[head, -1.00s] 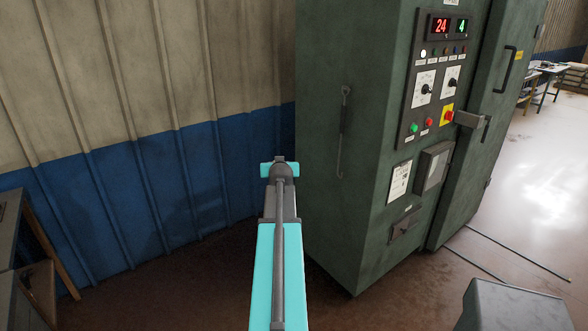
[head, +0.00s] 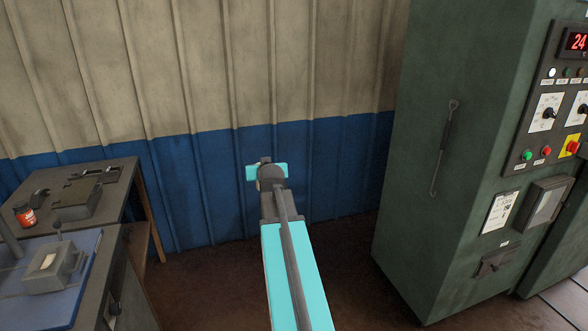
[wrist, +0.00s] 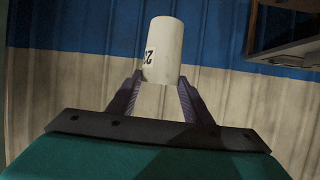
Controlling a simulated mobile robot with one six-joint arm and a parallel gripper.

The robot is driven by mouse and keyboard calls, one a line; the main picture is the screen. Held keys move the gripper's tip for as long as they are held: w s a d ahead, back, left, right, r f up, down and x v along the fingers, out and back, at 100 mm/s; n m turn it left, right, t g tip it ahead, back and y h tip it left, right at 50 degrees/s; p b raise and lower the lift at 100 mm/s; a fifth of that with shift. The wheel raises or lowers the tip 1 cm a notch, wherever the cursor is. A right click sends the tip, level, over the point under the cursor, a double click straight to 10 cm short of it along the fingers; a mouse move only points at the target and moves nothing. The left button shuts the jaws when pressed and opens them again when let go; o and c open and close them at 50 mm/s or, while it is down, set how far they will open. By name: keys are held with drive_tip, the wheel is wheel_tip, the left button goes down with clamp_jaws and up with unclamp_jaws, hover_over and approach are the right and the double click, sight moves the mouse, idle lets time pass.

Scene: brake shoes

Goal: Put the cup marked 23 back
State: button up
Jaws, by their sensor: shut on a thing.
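In the wrist view, a white cup (wrist: 165,48) with a small dark-on-white number label (wrist: 149,57) sits between the two fingers of my gripper (wrist: 160,92). The label shows sideways and only partly; a 2 can be read, the rest is unclear. The gripper is shut on the cup and holds it in the air, with the wall behind it. In the head view my arm reaches forward toward the blue and beige wall. The fingers and cup are hidden there behind the arm's end.
A green cabinet (head: 425,170) with a control panel (head: 550,115) stands at the right. Brown floor (head: 215,290) between them is clear.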

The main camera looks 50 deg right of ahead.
drive_tip(key=w+a+r+n+t+y, duration=0.1)
drive_tip(key=w+a+n+y, duration=0.1)
drive_tip(key=a, duration=1.4)
drive_tip(key=w+a+r+n+y, duration=0.1)
drive_tip(key=w+a, duration=0.4)
drive_tip(key=a, duration=1.2)
drive_tip(key=w+a+r+n+t+y+b, duration=0.1)
drive_tip(key=w+a+n+y, duration=0.2)
drive_tip(key=a, duration=1.3)
drive_tip(key=shift+w+a+r+n+t+y, duration=0.3)
drive_tip(key=shift+n+y, duration=0.2)
drive_tip(key=shift+y, duration=0.5)
